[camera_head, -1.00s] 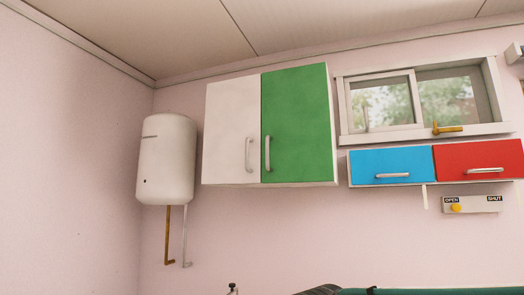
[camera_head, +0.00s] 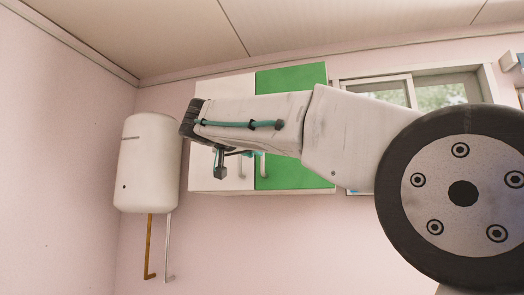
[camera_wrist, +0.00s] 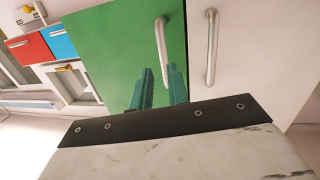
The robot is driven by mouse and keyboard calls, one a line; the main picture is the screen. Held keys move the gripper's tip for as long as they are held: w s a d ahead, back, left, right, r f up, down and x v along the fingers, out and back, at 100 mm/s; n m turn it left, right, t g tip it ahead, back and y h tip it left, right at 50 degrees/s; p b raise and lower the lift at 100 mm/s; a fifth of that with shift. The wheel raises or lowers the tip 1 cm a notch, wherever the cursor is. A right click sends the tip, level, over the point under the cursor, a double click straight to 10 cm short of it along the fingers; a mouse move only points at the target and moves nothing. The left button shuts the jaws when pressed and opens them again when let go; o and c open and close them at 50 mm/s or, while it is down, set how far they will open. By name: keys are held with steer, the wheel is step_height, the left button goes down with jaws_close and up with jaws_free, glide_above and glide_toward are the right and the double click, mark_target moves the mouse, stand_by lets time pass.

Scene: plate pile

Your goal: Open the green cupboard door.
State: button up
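The green cupboard door (camera_head: 290,78) is shut flush beside the white door (camera_head: 220,85); my arm covers the middle of both in the head view. In the wrist view, which is upside down, the green door (camera_wrist: 110,50) fills the centre. Its silver bar handle (camera_wrist: 161,45) runs down towards my gripper (camera_wrist: 158,72). The two teal fingers are apart, and the handle's near end appears between them in the picture. I cannot tell whether they touch it. The white door's handle (camera_wrist: 211,45) is just right of the fingers.
A white water heater (camera_head: 148,165) with pipes hangs left of the cupboard. The window (camera_head: 440,90) is at the right, partly behind my arm. Blue (camera_wrist: 58,42) and red (camera_wrist: 28,48) drawers show in the wrist view. The wall below the cupboard is clear.

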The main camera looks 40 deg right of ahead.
step_height(320, 180, up, 2)
glide_above(263, 172)
steer(key=shift+w+d+r+m+h, duration=0.2)
steer(key=shift+w+r+m+h, duration=0.1)
steer(key=shift+w+m, duration=0.1)
steer(key=shift+s, duration=0.1)
jaws_close()
